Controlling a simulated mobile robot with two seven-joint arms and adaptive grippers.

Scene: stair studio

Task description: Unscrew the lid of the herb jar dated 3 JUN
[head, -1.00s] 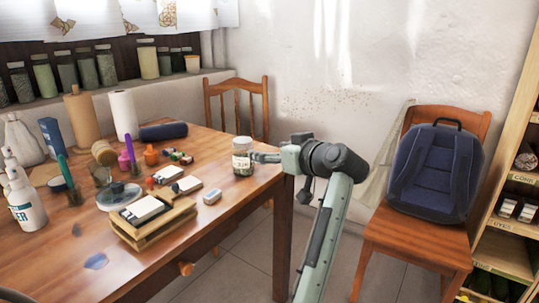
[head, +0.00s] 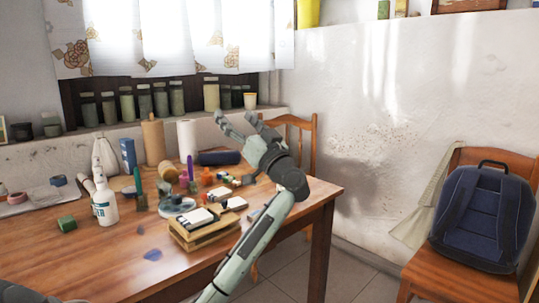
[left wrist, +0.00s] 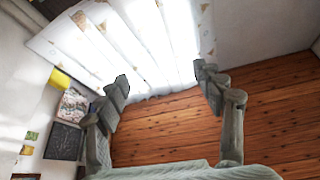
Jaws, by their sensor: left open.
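My left gripper (head: 234,117) is raised above the back of the table in the head view, fingers spread and pointing up and left. It is open and empty, and the left wrist view also shows nothing between its fingers (left wrist: 161,77). No jar shows on the table; the spot near its right end where a lidded jar stood earlier is covered by my wrist and forearm. Several lidded herb jars (head: 212,97) stand on the sill behind the table, apart from my gripper. Their dates are too small to read. My right gripper is not in view.
The wooden table (head: 100,262) holds a white spray bottle (head: 105,206), paper rolls (head: 187,140), a wooden box with white cards (head: 197,240) and small paint pots. A chair stands behind it. A blue backpack (head: 483,215) sits on a chair at the right.

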